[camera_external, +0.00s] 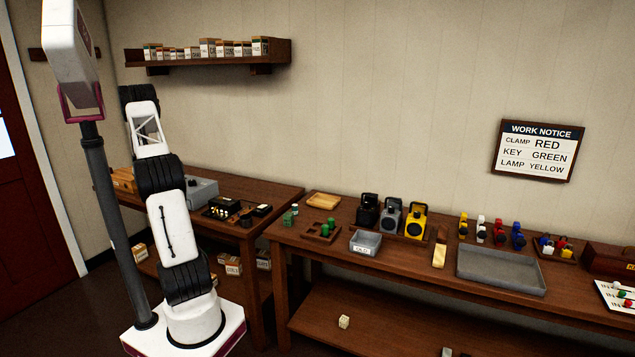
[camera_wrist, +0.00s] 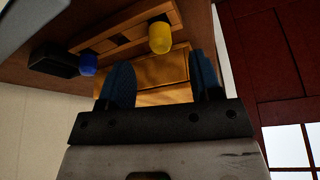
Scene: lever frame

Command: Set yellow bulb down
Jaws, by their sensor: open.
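The yellow bulb (camera_wrist: 160,37) shows in the wrist view, at the right end of a wooden rack (camera_wrist: 112,36). It looks seated there, but its lower end is hidden. My gripper (camera_wrist: 161,60) is open, with its two blue fingers spread wide and nothing between them. The yellow bulb lies just beyond the fingertips, roughly midway between them and apart from both. A blue bulb (camera_wrist: 88,64) sits at the left of the same rack. In the external view my gripper and both bulbs cannot be made out.
A wooden block or box (camera_wrist: 150,75) lies behind the fingers, and a dark object (camera_wrist: 54,62) is beside the blue bulb. In the external view, a grey box (camera_external: 200,190) and a black device (camera_external: 224,208) stand on the left bench. A work notice (camera_external: 538,150) reads lamp yellow.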

